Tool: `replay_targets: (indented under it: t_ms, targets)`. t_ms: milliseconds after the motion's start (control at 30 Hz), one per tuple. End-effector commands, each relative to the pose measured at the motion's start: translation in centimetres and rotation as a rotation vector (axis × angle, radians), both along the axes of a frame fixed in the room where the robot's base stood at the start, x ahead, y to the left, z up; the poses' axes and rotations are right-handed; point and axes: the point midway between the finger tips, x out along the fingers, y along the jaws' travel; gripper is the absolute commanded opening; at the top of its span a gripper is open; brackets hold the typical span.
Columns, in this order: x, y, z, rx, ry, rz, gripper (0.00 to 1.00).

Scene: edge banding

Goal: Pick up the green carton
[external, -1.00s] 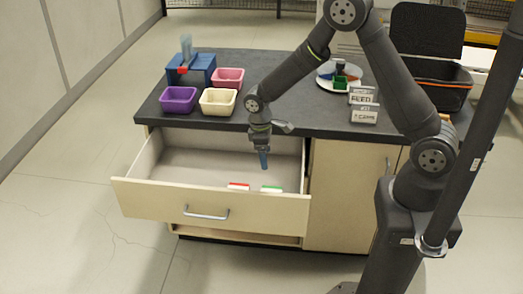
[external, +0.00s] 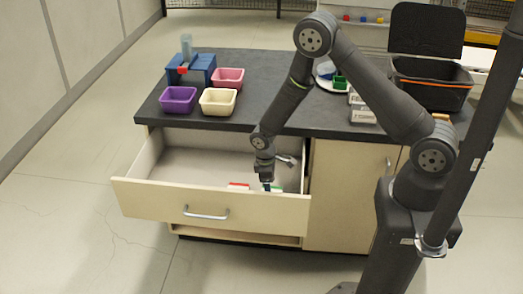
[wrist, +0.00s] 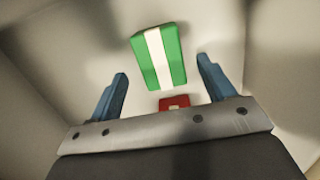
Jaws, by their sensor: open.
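The green carton (wrist: 158,56) has a white stripe and lies in the open drawer. In the external view the green carton (external: 277,189) is partly hidden by my gripper (external: 267,185), which is down in the drawer's right front part. In the wrist view my gripper (wrist: 163,85) is open, with one blue finger on each side and nothing between them. The green carton is just ahead of the fingertips, roughly centred between them and slightly tilted in the picture. I cannot tell the exact height gap.
A red-and-white carton (external: 238,187) lies in the drawer (external: 175,200) left of the green one; it also shows in the wrist view (wrist: 174,102). The drawer walls surround both. Purple (external: 179,99), cream (external: 218,102) and pink (external: 229,77) bins stand on the counter.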

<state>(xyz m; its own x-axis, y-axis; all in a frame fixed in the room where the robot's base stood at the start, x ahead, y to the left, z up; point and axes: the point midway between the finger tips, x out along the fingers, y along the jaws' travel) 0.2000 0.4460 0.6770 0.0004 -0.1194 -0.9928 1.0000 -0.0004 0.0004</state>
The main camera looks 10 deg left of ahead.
Motion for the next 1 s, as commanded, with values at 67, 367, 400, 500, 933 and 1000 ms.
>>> replay_targets:
  t_ms: [67, 367, 400, 500, 933, 1000]
  targets:
    - [-0.1, -0.4, -1.4, -0.003, 0.001, 0.0, 0.75]
    - [-0.1, -0.7, -3.9, -0.001, 0.0, 0.0, 0.75]
    - [-0.1, -0.7, -3.9, -0.001, 0.0, 0.0, 0.75]
    - [-0.1, -0.7, -3.9, -0.001, 0.0, 0.0, 0.75]
    - [-0.1, -0.6, -3.9, -0.001, 0.0, 0.0, 0.26]
    - [-0.1, -0.6, -3.9, -0.001, 0.0, 0.0, 0.26]
